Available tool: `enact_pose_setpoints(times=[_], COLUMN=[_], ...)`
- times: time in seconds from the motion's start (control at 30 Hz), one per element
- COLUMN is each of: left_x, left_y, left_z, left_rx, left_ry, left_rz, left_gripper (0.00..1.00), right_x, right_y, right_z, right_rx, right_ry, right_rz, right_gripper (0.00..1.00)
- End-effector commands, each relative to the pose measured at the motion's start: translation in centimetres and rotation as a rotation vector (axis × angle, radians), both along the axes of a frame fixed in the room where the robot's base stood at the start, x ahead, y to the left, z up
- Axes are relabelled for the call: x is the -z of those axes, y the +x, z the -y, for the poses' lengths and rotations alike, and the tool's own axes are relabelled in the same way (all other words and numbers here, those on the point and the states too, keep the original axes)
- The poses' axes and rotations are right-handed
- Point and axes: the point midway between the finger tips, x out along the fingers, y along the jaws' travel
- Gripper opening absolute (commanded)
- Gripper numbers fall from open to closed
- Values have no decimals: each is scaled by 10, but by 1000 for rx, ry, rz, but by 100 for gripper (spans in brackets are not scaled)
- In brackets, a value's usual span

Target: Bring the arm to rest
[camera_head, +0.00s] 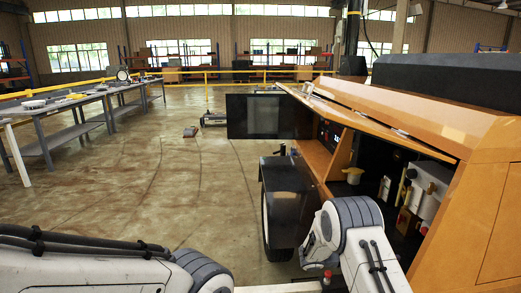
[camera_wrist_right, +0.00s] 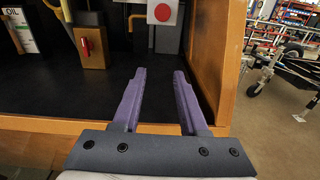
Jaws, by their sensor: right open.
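My right gripper (camera_wrist_right: 159,78) shows in the right wrist view with its two purple fingers apart and nothing between them. It is at the front edge of the open compartment of the orange light tower (camera_head: 478,128), with the fingers over the dark compartment floor (camera_wrist_right: 60,92). In the head view my right arm (camera_head: 352,240) stands in front of the machine, and its fingers cannot be made out. My left arm (camera_head: 85,268) crosses the lower left of the head view; its gripper is out of frame.
Inside the compartment are a yellow box with a red part (camera_wrist_right: 88,46) and a white plate with a red disc (camera_wrist_right: 163,12). An orange side wall (camera_wrist_right: 230,65) stands close right of the fingers. A dark door panel (camera_head: 252,117) hangs open. The floor (camera_head: 150,205) at left is clear.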

Motion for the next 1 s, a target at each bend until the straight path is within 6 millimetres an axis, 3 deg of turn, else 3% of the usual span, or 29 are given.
enact_pose_setpoints(times=[0.27,0.57,0.77,1.0], left_x=[-9,-25,-45,-69], left_y=[0,0,0,0], left_z=[0,0,0,0], left_rx=[0,0,0,0], left_ry=[1,1,1,1], left_rz=[-1,-1,-1,-1], left_gripper=[50,50,50,50], right_x=[-24,-64,-102,-138], right_y=[-18,-66,-137,-246], right_z=[-27,-82,-153,-247], right_rx=[38,129,250,480], right_ry=[122,373,689,1131], right_rz=[64,198,350,523], right_gripper=[42,42,42,42])
